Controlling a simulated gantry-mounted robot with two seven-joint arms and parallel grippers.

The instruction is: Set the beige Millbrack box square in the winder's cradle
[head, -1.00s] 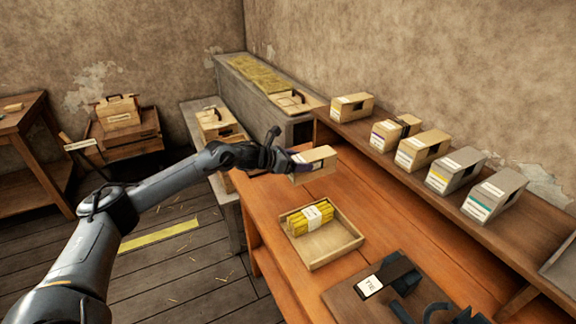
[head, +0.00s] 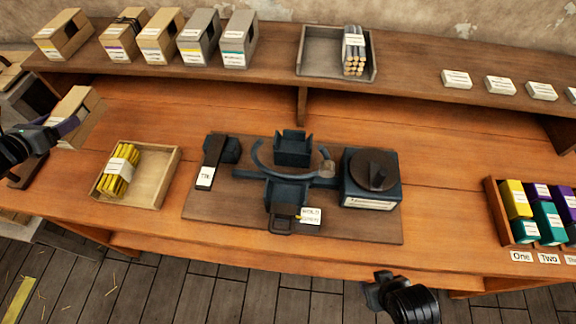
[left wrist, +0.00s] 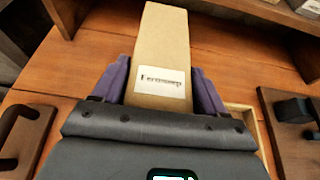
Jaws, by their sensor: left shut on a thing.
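My left gripper (head: 62,132) is shut on a beige box (head: 82,108) at the left end of the bench. The left wrist view shows the box (left wrist: 163,50) between the purple fingers (left wrist: 160,88), its white label facing the camera. The label is blurred; it seems to start with F, and I cannot confirm Millbrack. The dark blue winder stands mid-bench on a brown board (head: 350,228), with its cradle (head: 285,190) holding no box. My right gripper (head: 380,288) is at the bench's front edge, low in the head view; its finger opening is unclear.
A wooden tray (head: 160,180) with a yellow bundle lies between the held box and the winder. A rack of coloured boxes (head: 492,210) stands at the right.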

